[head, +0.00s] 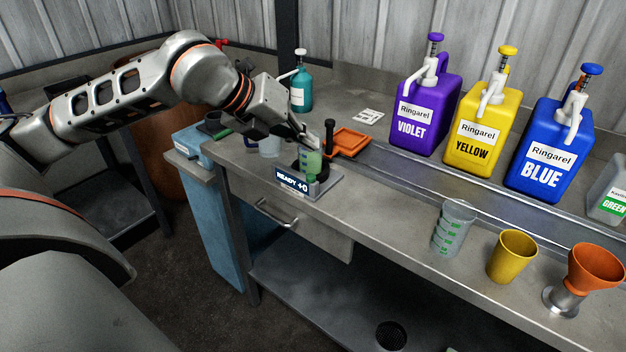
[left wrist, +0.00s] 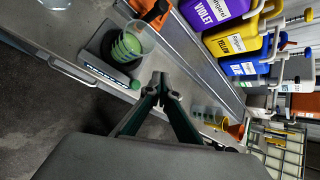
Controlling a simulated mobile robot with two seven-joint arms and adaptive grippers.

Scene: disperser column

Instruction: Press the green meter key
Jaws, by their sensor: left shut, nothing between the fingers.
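The meter is a grey base (head: 325,187) near the bench's front edge, with a dark display (head: 291,181) reading "READY +0". A clear cup with green marks (head: 310,162) stands on it. The small green key (head: 311,178) is at the display's right end. In the left wrist view the key (left wrist: 135,84) is beside the display (left wrist: 104,73), close to the fingertips in the picture. My right gripper is out of view.
Violet (head: 424,112), yellow (head: 480,125) and blue (head: 548,150) jugs stand behind. A measuring cup (head: 454,228), yellow cup (head: 511,256) and orange funnel (head: 594,270) stand right.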

